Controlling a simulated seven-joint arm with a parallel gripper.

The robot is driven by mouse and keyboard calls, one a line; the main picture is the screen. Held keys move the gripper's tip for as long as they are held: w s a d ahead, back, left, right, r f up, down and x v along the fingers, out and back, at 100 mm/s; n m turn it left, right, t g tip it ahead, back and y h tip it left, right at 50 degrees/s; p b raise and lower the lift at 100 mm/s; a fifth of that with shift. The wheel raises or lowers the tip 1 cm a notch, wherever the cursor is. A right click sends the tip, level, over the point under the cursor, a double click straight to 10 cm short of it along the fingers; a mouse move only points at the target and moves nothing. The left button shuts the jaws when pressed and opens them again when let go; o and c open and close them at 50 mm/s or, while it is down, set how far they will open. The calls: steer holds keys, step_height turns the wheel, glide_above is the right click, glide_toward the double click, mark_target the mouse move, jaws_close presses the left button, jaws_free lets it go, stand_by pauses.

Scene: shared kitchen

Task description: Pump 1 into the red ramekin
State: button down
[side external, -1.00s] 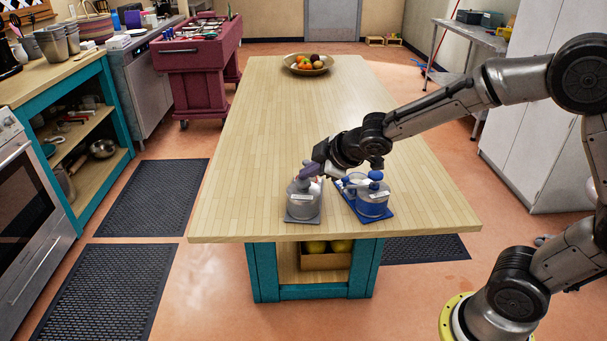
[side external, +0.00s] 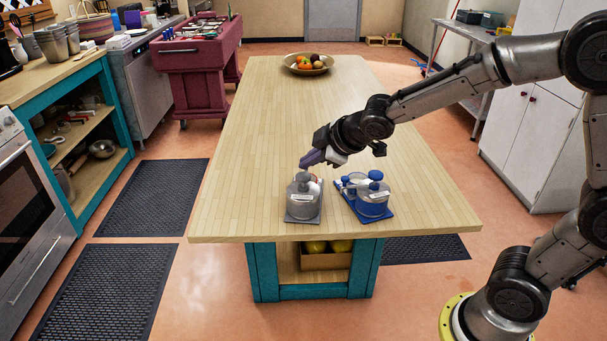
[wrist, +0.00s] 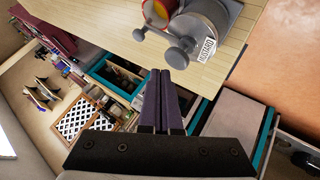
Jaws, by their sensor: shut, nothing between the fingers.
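A grey pump dispenser (side external: 304,202) stands upright on a grey base near the island's front edge. A blue pump dispenser (side external: 373,200) stands on a blue base to its right. My gripper (side external: 303,163) is shut and empty, just above the grey dispenser's top and apart from it. In the wrist view, the shut purple fingers (wrist: 166,72) lie below the grey dispenser's pump head (wrist: 178,56) in the picture. A red, round thing with yellow inside (wrist: 156,12) is cut off at the top edge there; it may be the ramekin.
The wooden island top (side external: 265,130) is mostly clear behind the dispensers. A fruit bowl (side external: 307,65) sits at its far end. A wooden box (side external: 324,261) is on the shelf below. The island's front edge is close to the dispensers.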

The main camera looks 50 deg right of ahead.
mark_target(308, 177)
steer(key=shift+r, duration=0.1)
steer(key=shift+r, duration=2.95)
steer(key=s+r+m, duration=0.3)
steer(key=s+r, duration=0.3)
steer(key=s, duration=0.6)
steer(key=s+f+m+g, duration=0.1)
steer(key=s+f, duration=0.3)
steer(key=s, duration=0.4)
steer(key=s+f+m+g, duration=0.2)
steer(key=s+f+m, duration=0.2)
steer(key=s, duration=0.4)
steer(key=shift+a+f+g, duration=0.15)
steer(key=shift+f+g, duration=0.05)
steer(key=shift+g, duration=0.1)
